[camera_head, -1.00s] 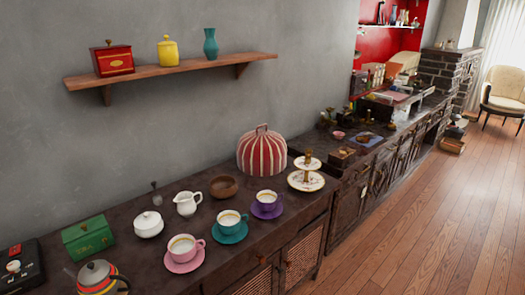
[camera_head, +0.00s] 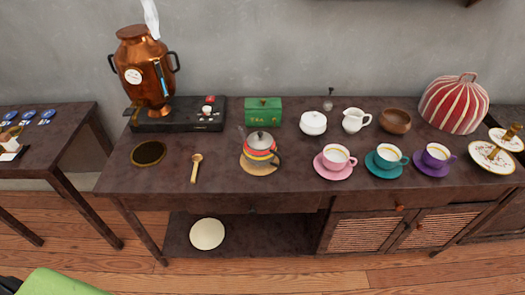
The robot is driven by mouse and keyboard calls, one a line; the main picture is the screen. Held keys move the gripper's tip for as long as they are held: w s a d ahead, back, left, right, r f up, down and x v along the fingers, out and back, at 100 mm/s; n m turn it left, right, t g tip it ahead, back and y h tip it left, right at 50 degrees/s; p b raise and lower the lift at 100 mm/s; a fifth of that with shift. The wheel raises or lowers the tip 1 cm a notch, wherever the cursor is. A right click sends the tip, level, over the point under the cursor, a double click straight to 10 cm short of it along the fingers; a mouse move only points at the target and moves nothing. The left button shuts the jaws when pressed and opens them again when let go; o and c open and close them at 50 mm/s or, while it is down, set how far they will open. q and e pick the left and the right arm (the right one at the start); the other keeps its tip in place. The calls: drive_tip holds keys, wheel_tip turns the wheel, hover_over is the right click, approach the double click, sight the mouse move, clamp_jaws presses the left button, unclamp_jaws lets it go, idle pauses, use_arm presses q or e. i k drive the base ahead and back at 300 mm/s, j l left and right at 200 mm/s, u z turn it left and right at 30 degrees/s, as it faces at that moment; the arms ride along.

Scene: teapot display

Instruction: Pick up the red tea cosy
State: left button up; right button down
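The red tea cosy (camera_head: 454,104), a dome with red and cream stripes and a small loop on top, sits at the right back of the dark sideboard (camera_head: 215,179). It stands behind the purple cup and the tiered stand. A striped teapot (camera_head: 260,150) with a grey lid stands apart from it, on a round tan mat near the middle of the sideboard. Neither of my grippers shows in the head view, so I cannot see their state.
Cups on pink (camera_head: 335,173), teal (camera_head: 386,170) and purple (camera_head: 432,170) saucers line the front right. A tiered stand (camera_head: 492,157) is right of the cosy, a wooden bowl (camera_head: 396,121) left. A steaming copper urn (camera_head: 143,75) stands left. A green chair (camera_head: 55,284) is at lower left.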

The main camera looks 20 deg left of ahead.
sight(455, 105)
drive_tip(key=i+l+z, duration=0.2)
drive_tip(key=l+z, duration=0.3)
drive_tip(key=i+l+z, duration=0.45)
drive_tip(key=l, duration=0.2)
drive_tip(key=i+l+z, duration=0.25)
drive_tip(key=l+z, duration=0.25)
drive_tip(key=i+l+z, duration=0.25)
drive_tip(key=i+z, duration=0.2)
drive_tip(key=i+l, duration=0.1)
drive_tip(key=i, duration=0.4)
drive_tip(key=i+l+u, duration=0.1)
drive_tip(key=i, duration=0.35)
drive_tip(key=i+u, duration=0.25)
drive_tip(key=u, duration=0.25)
drive_tip(key=i+l+u, duration=0.15)
drive_tip(key=u, duration=0.3)
drive_tip(key=i+l+u, duration=0.2)
drive_tip(key=u, duration=0.3)
drive_tip(key=i+l+u, duration=0.1)
drive_tip(key=l+u, duration=0.35)
drive_tip(key=j, duration=0.1)
